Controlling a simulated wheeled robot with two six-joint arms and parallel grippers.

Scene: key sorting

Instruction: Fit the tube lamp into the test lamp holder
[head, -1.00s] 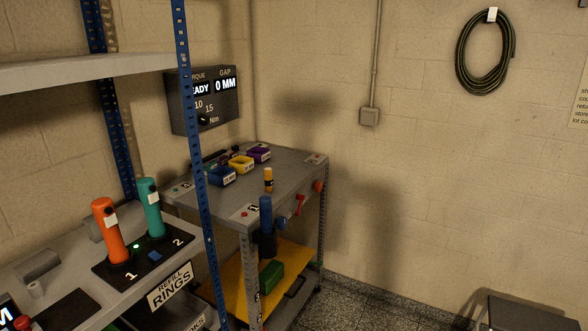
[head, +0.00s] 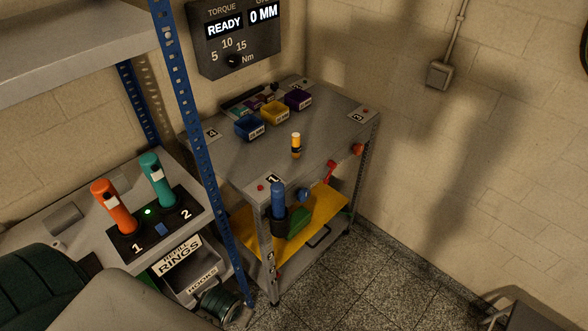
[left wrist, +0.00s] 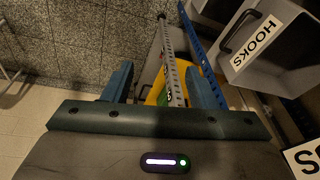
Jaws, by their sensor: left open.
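A small yellow and black cylinder (head: 296,146) stands upright on the cart top. I cannot tell for certain which of these is the tube lamp or the test lamp holder. My left gripper (left wrist: 162,78) shows in the left wrist view, with its two blue fingers apart and nothing between them. Beyond them are the floor, a cart leg and part of a yellow shelf. My right gripper is not in view.
The cart top (head: 245,155) carries blue, yellow and purple bins at the back. An orange handle (head: 113,205) and a teal handle (head: 158,180) stand on the bench at left. A blue post (head: 190,120) rises between bench and cart. The floor (head: 345,285) right of the cart is clear.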

